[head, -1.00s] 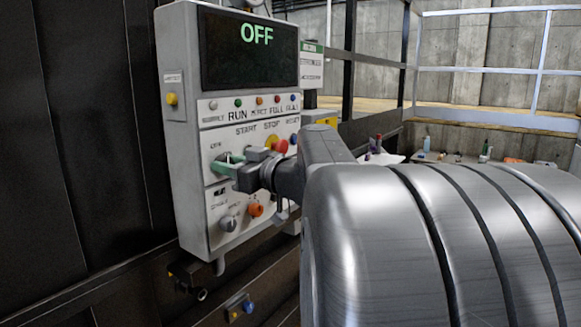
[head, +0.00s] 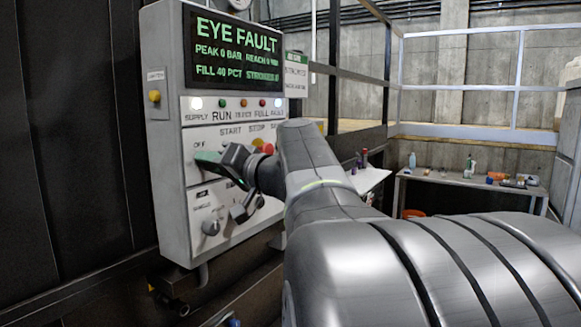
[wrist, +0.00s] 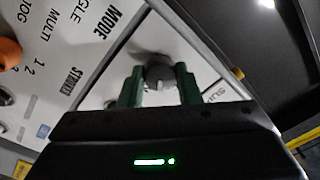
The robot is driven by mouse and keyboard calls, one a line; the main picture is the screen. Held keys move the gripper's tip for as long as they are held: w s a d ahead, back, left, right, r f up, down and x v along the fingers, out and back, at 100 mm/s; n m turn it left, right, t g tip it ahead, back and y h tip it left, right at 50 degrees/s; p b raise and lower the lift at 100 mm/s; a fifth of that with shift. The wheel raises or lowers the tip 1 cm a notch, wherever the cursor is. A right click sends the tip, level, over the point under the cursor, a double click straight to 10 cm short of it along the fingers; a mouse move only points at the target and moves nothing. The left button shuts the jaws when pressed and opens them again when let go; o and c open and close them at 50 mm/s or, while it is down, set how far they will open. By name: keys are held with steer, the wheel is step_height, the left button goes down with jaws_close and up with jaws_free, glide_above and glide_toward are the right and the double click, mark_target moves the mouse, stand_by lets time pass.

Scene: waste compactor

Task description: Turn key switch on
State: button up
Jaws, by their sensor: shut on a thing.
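The key switch (wrist: 158,70) is a grey round piece on the panel face, seen between the two green fingers in the wrist view. My gripper (wrist: 160,82) is shut on it. In the head view my gripper (head: 208,160) reaches the upper left of the lower panel, near an OFF label, and hides the switch. The gripper is tilted there. The control panel (head: 172,205) is a light grey box on a dark wall. Its screen (head: 236,50) reads EYE FAULT, and the SUPPLY lamp (head: 196,104) is lit white.
A yellow button (head: 154,97) sits on the panel's left side. A grey knob (head: 210,227) is below my gripper, and a red button (head: 268,148) is to its right. A bench (head: 440,181) with bottles stands behind at right.

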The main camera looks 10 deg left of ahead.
steer(key=shift+m, duration=1)
steer(key=o, duration=1)
steer(key=shift+c, duration=0.2)
steer(key=shift+d, duration=0.15)
steer(key=b+v, duration=0.2)
steer(key=v, duration=1.1)
steer(key=shift+d+b, duration=0.3)
steer(key=shift+b, duration=0.05)
steer(key=shift+a+f, duration=0.15)
steer(key=p+x, duration=0.2)
steer(key=x, duration=1.1)
steer(key=shift+a, duration=0.25)
